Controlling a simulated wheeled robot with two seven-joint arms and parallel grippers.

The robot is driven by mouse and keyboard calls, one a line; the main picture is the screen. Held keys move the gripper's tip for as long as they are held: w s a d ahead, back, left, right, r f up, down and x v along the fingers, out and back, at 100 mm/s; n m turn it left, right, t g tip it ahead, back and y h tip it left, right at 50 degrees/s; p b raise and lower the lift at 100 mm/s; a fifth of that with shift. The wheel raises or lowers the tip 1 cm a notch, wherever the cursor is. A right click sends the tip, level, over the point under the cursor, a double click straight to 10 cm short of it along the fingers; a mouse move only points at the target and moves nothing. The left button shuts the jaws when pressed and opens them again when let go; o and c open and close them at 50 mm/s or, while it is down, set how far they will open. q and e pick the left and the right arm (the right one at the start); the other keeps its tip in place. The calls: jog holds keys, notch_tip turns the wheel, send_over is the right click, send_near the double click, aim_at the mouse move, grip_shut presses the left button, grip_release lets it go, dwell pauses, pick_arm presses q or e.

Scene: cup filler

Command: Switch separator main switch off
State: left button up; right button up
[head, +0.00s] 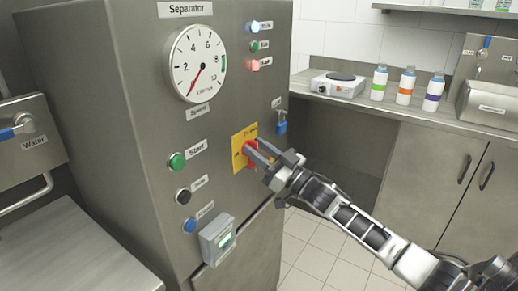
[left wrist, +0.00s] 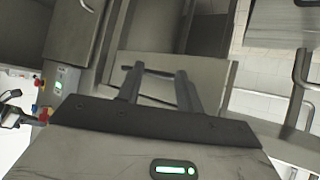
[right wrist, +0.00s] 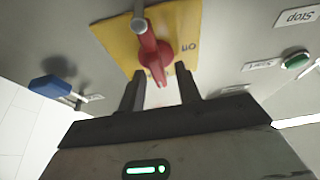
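The main switch is a red rotary handle (head: 251,158) on a yellow plate (head: 238,142), on the front of the grey separator cabinet (head: 120,130). My right gripper (head: 254,149) is right at the switch, its fingers pointing at the plate and partly hiding the handle. In the right wrist view the red handle (right wrist: 153,52) reaches down towards the gap between the right fingertips (right wrist: 160,78). The fingers are apart, and I see no firm contact. The yellow plate (right wrist: 116,42) lies just beyond them. My left gripper (left wrist: 156,78) is open and empty, away from the switch.
A round gauge (head: 195,63) sits above. A counter (head: 400,110) stands behind my right arm.

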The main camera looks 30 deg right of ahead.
pick_arm(q)
jog(key=shift+w+r, duration=0.1)
pick_arm(e)
grip_shut()
